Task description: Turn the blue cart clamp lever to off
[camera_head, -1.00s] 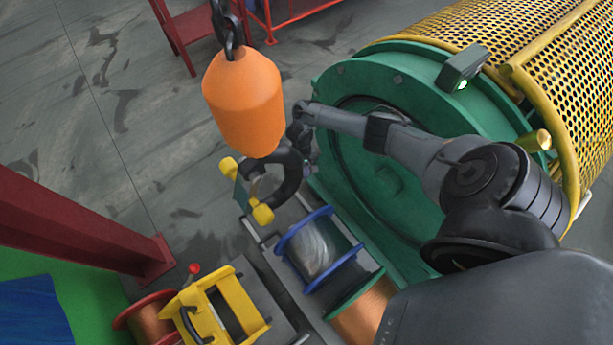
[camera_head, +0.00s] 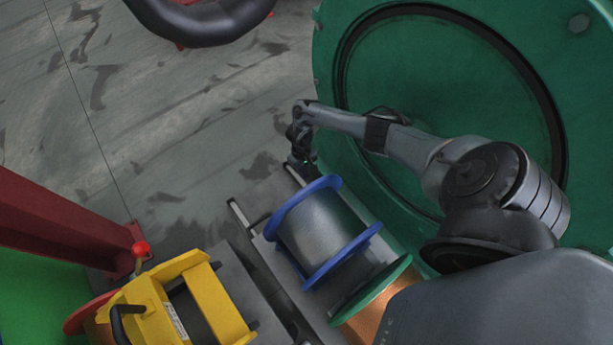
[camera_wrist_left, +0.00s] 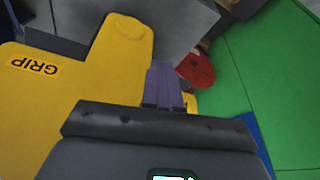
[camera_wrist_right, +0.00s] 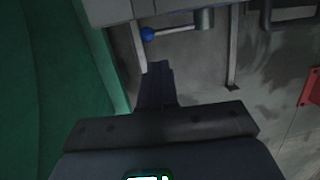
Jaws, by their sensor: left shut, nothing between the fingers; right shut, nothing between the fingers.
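The clamp lever with a blue ball knob (camera_wrist_right: 147,34) shows near the top of the right wrist view. Its pale rod runs right to a grey cylindrical pivot (camera_wrist_right: 205,18). My right gripper (camera_wrist_right: 158,72) is shut and empty, with the knob just beyond its fingertips and a visible gap between. In the head view my right gripper (camera_head: 299,163) points down beside the blue-flanged spool (camera_head: 322,228); I cannot make out the lever there. My left gripper (camera_wrist_left: 163,72) is shut and empty, beside a yellow plate marked GRIP (camera_wrist_left: 75,75); it is outside the head view.
A large green disc (camera_head: 450,90) stands close behind my right arm. A yellow frame (camera_head: 215,305) and a red-knobbed lever (camera_head: 140,249) are at lower left, near a red post (camera_head: 60,220). A dark hook (camera_head: 205,22) hangs at the top. Floor left of my right gripper is open.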

